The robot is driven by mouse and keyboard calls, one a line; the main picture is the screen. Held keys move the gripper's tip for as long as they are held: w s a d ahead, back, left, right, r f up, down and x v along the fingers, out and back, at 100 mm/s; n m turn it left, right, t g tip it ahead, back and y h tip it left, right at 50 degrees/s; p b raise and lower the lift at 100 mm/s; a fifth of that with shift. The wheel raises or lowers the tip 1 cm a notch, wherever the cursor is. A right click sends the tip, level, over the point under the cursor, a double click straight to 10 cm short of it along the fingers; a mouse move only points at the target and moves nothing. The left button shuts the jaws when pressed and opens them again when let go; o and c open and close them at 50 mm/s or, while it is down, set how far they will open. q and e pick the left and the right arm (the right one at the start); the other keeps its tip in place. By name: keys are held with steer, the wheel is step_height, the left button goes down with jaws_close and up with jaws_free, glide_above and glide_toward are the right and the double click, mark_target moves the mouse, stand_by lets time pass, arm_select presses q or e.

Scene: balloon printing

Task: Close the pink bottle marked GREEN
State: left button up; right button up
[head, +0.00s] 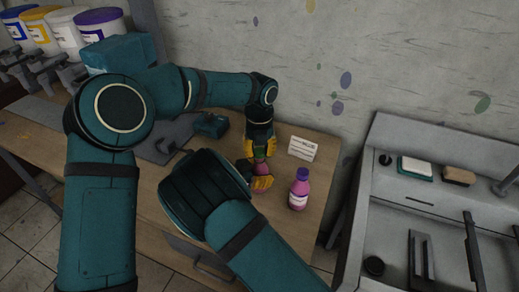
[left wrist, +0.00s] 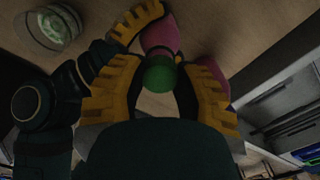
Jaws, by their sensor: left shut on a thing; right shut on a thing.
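The pink bottle (left wrist: 163,36) is held low by my right gripper (head: 260,183), which also shows in the left wrist view (left wrist: 138,22). In the head view the bottle (head: 259,191) is mostly hidden behind my grippers; its marking cannot be read. My left gripper (head: 262,146) is above it, shut on the green cap (left wrist: 160,74). In the left wrist view the cap lies between the yellow fingers of my left gripper (left wrist: 160,64), in line with the bottle's neck. Whether cap and neck touch is hard to tell.
A second pink bottle (head: 298,193) with a purple cap stands to the right on the wooden table (head: 318,192). A white card (head: 303,148) stands behind it. A clear round container (left wrist: 48,28) with green inside shows in the left wrist view. A grey bench (head: 425,150) stands at the right.

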arm_select(q)
steer(key=shift+f, duration=0.65)
steer(key=o, duration=0.6)
steer(key=shift+a+f, duration=0.1)
steer(key=shift+a, duration=0.05)
steer(key=shift+r, duration=2.35)
steer(key=shift+o, duration=0.2)
